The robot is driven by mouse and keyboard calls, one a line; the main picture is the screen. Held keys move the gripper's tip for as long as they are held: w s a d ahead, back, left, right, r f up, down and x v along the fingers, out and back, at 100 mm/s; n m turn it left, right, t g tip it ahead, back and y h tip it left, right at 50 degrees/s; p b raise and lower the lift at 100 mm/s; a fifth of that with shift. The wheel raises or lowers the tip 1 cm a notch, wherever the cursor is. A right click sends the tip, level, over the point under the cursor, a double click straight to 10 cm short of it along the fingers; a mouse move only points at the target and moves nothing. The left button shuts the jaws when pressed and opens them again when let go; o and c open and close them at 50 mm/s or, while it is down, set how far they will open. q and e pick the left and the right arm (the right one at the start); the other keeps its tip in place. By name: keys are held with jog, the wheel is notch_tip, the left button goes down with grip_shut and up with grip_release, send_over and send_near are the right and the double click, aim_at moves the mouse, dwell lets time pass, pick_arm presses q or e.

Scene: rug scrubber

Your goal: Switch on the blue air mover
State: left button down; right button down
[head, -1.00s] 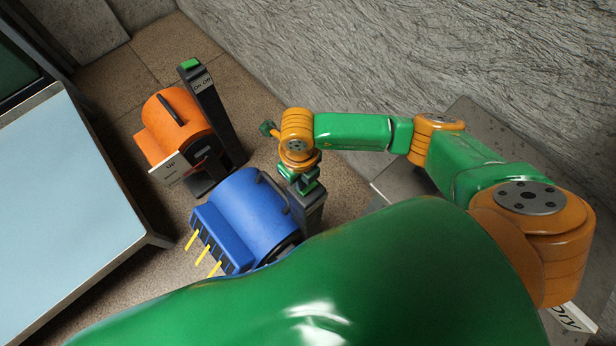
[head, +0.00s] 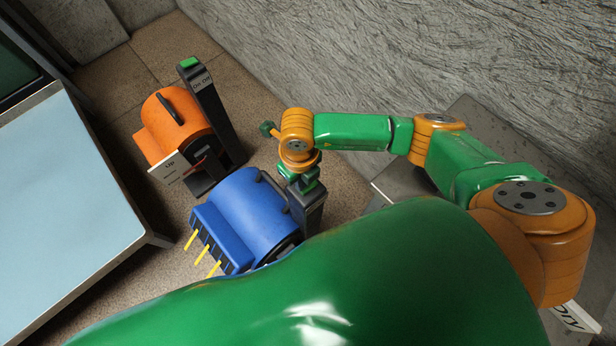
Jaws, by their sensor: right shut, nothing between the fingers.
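The blue air mover (head: 255,218) stands on the floor left of centre, with yellow strips (head: 203,256) sticking out from its front edge. A dark post (head: 308,212) rises at its right side. My right gripper (head: 303,186) points down at the top of this post and is shut with nothing in it. It covers the post's top, so the switch there is hidden. I cannot tell whether the fingers touch it. My left gripper is not in view.
An orange air mover (head: 170,125) stands behind the blue one, with its own post (head: 212,115) topped by a green switch (head: 190,63) and a white sign (head: 175,168) in front. A pale blue table (head: 65,200) is at left. A rough grey wall (head: 420,50) runs behind my right arm.

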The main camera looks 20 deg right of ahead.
jog(key=shift+f+b, duration=0.65)
jog(key=shift+f, duration=0.1)
notch_tip(320, 180, up, 7)
jog(key=p, duration=0.6)
jog(key=shift+r, duration=0.15)
jog(key=shift+s+f, duration=0.1)
jog(key=shift+f, duration=0.1)
